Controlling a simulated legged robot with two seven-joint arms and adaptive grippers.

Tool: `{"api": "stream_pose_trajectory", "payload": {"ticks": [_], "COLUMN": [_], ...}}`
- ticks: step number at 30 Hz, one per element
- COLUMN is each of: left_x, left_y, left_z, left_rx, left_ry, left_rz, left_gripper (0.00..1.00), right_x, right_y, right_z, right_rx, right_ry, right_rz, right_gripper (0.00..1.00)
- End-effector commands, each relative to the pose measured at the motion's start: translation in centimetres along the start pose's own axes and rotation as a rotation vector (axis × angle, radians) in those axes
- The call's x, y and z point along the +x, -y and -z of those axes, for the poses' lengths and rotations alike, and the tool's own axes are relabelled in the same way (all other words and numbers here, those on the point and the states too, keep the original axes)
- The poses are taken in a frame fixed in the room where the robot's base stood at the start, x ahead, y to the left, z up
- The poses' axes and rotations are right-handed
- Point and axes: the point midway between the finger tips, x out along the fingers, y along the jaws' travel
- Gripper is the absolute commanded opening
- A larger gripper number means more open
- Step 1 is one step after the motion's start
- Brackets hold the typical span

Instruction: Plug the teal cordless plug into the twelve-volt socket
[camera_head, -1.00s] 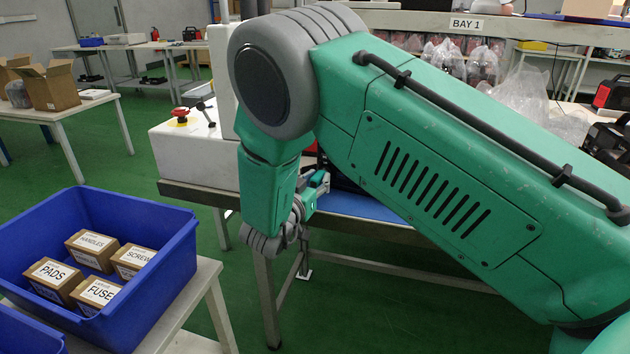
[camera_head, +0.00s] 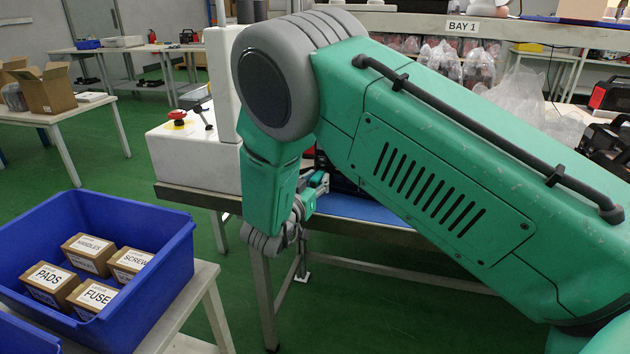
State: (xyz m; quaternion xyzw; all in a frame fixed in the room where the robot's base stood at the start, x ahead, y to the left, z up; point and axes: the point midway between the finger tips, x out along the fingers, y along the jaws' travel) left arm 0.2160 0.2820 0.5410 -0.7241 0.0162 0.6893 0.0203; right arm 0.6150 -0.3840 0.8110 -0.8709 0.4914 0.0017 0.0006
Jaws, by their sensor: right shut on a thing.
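My right arm, teal with grey joints, fills the middle and right of the head view. Its gripper (camera_head: 318,188) is small and partly hidden behind my forearm, at the front edge of the bench with the blue mat (camera_head: 365,208). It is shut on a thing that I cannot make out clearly. Teal shows at the gripper, but I cannot tell the teal cordless plug apart from the gripper's own teal parts. A dark object (camera_head: 340,180) stands on the bench just behind the gripper, mostly hidden by my arm. No twelve-volt socket can be made out. My left gripper is out of view.
A blue bin (camera_head: 172,245) with several labelled boxes stands on a low table at lower left. Bagged items (camera_head: 470,62) lie behind my arm. Green floor is open at centre left.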

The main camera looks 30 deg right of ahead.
Motion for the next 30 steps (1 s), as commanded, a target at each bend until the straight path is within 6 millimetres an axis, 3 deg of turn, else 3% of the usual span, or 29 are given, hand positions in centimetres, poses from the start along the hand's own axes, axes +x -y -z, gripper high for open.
{"api": "stream_pose_trajectory", "payload": {"ticks": [2,3,5,17,20,30], "left_x": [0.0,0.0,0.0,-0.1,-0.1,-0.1], "left_y": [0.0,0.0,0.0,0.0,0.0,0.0], "left_z": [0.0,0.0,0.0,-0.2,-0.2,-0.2], "left_rx": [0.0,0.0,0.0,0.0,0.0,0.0], "left_ry": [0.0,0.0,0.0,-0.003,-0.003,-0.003], "left_rz": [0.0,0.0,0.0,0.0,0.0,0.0], "left_gripper": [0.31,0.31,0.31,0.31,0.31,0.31], "right_x": [0.2,0.2,0.2,-0.4,-1.6,-8.7], "right_y": [0.0,0.0,0.0,0.1,0.1,0.1], "right_z": [0.0,0.0,0.0,0.0,0.0,-0.1], "right_rx": [0.0,0.0,0.0,0.0,0.0,-0.001], "right_ry": [0.0,0.0,0.0,0.0,0.001,0.0], "right_rz": [-0.001,0.0,0.0,0.001,0.002,0.003], "right_gripper": [0.0,0.24,0.45,0.45,0.45,0.45]}}
